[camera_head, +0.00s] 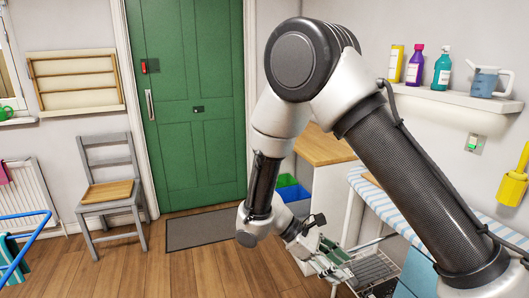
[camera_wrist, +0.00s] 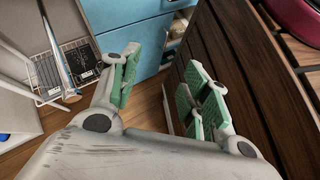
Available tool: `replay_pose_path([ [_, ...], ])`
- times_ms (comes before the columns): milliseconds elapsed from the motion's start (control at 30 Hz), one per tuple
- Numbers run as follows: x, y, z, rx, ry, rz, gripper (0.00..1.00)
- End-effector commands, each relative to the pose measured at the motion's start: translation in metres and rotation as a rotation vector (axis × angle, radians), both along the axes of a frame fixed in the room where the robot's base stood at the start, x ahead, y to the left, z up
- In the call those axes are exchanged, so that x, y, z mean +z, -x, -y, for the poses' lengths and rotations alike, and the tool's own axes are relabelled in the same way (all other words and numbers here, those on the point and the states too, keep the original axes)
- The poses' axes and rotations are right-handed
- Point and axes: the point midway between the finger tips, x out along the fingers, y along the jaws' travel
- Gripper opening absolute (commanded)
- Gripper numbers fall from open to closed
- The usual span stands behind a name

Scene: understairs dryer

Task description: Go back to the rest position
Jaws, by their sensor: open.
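My arm reaches across the right half of the head view, bent at the elbow, with its wrist low. My gripper (camera_head: 334,256) is at the bottom centre-right of the head view, near a wire rack (camera_head: 372,270). In the wrist view my gripper (camera_wrist: 162,88) shows two fingers with green pads spread apart. Nothing is between the pads. The gap between them shows a blue cabinet front (camera_wrist: 125,20) and some wooden floor.
A green door (camera_head: 195,100), grey mat (camera_head: 205,229) and grey chair (camera_head: 108,190) stand at the back left. A wooden-topped white unit (camera_head: 325,148) and striped ironing surface (camera_head: 400,205) are at right. Dark wooden slats (camera_wrist: 240,75) lie close beside the right finger. Open floor is at left.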

Motion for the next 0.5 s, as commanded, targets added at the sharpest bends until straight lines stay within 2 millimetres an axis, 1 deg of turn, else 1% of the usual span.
replay_pose_path([
  [33,0.021,0.001,0.008,-0.074,-0.070,0.043,0.47],
  [100,0.044,0.005,0.018,-0.170,-0.158,0.099,0.47],
  [300,0.105,0.020,0.051,-0.424,-0.393,0.281,0.47],
  [500,0.159,0.041,0.087,-0.647,-0.601,0.496,0.47],
])
